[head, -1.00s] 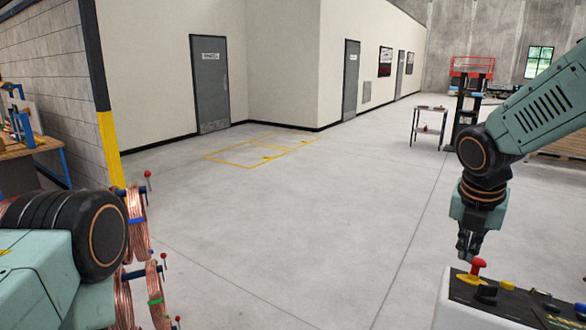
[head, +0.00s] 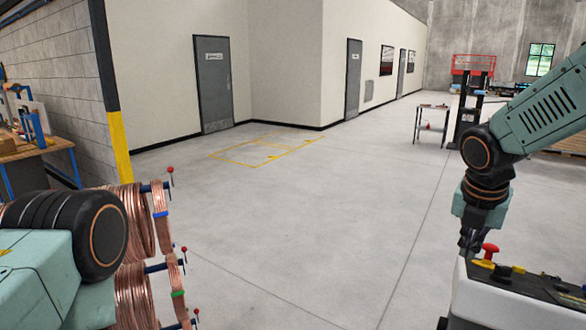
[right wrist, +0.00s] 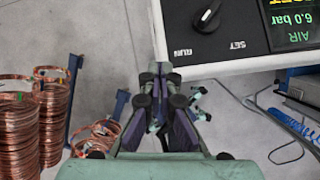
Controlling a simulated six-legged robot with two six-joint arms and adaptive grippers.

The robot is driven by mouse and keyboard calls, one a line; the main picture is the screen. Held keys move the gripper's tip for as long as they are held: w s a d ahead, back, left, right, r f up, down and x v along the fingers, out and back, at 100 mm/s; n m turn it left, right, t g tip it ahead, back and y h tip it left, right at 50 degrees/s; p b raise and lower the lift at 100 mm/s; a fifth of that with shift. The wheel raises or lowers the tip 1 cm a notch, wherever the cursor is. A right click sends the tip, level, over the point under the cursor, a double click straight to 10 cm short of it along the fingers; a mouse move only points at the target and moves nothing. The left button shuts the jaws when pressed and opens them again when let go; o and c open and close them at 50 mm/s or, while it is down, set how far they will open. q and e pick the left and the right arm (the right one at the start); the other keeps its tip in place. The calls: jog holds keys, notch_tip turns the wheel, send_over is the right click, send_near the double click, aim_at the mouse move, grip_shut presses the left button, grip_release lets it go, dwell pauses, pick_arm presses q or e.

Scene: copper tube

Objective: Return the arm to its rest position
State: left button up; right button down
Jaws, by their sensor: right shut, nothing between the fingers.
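My right arm comes in from the right in the head view, bent down at the elbow. Its gripper (head: 472,246) points down beside the control box (head: 510,305), close to the red knob (head: 490,250) on it. In the right wrist view the gripper fingers (right wrist: 160,72) are together with nothing between them, at the box's near edge. A black knob (right wrist: 207,14) shows on the box there. My left arm fills the lower left of the head view; its gripper is out of view.
Copper tube coils (head: 136,295) hang on blue pegs at the lower left, close to my left arm. A workbench (head: 30,150) stands at the left wall. A small cart (head: 432,122) stands farther back. The middle floor is open.

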jog(key=w+a+f+m+t+y+b, duration=0.1)
jog(key=w+a+f+m+t+y, duration=0.25)
jog(key=m, duration=0.65)
jog(key=s+a+f+m+b, duration=0.2)
jog(key=s+f+m+b, duration=0.15)
jog(key=f, duration=0.35)
jog(key=s+a+f+m+b, duration=0.2)
jog(key=f+m, duration=0.2)
jog(key=f, duration=0.3)
jog(key=s+a+f+m+b, duration=0.2)
jog(key=a+f+m, duration=0.15)
jog(key=f, duration=0.45)
jog(key=s+d+f+m+g+h+b, duration=0.1)
jog(key=s+f+m+g+b, duration=0.5)
jog(key=s+f+b, duration=1)
jog(key=s+f, duration=1.5)
jog(key=f, duration=0.2)
jog(key=shift+s+m+b, duration=0.25)
jog(key=shift+m+b, duration=0.15)
jog(key=shift+d+f+g, duration=0.15)
jog(key=shift+g, duration=0.1)
jog(key=shift+s, duration=0.1)
